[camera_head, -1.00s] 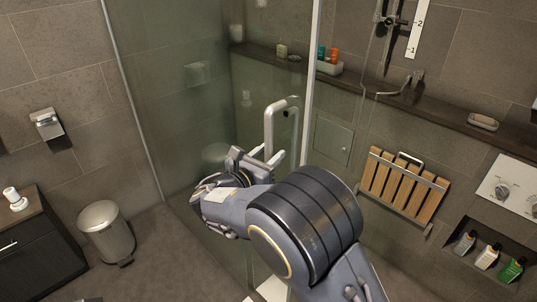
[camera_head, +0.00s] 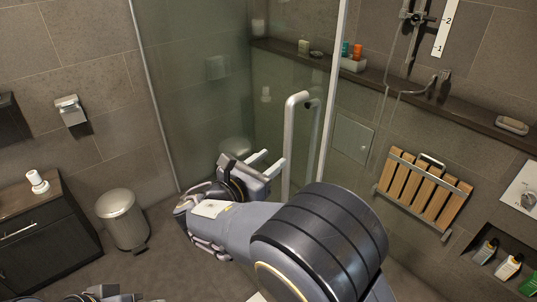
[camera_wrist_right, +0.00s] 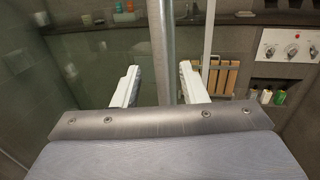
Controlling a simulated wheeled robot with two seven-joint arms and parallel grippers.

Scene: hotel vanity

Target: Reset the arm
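My right gripper (camera_head: 274,162) is in front of the glass shower door (camera_head: 190,60), just left of the door's pale vertical handle (camera_head: 289,140). Its two white fingers are apart, with nothing held between them. In the right wrist view the open gripper (camera_wrist_right: 160,80) shows a grey vertical bar (camera_wrist_right: 160,40) between its fingers; I cannot tell how far beyond them it is. Part of my left gripper (camera_head: 100,294) shows at the bottom left edge, mostly cut off, so its fingers cannot be read.
A dark cabinet (camera_head: 40,245) and a metal bin (camera_head: 122,218) stand at the left. A folded wooden seat (camera_head: 425,190) is on the right wall, below a ledge (camera_head: 455,115). Bottles (camera_head: 508,267) stand in a niche. Floor between bin and door is clear.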

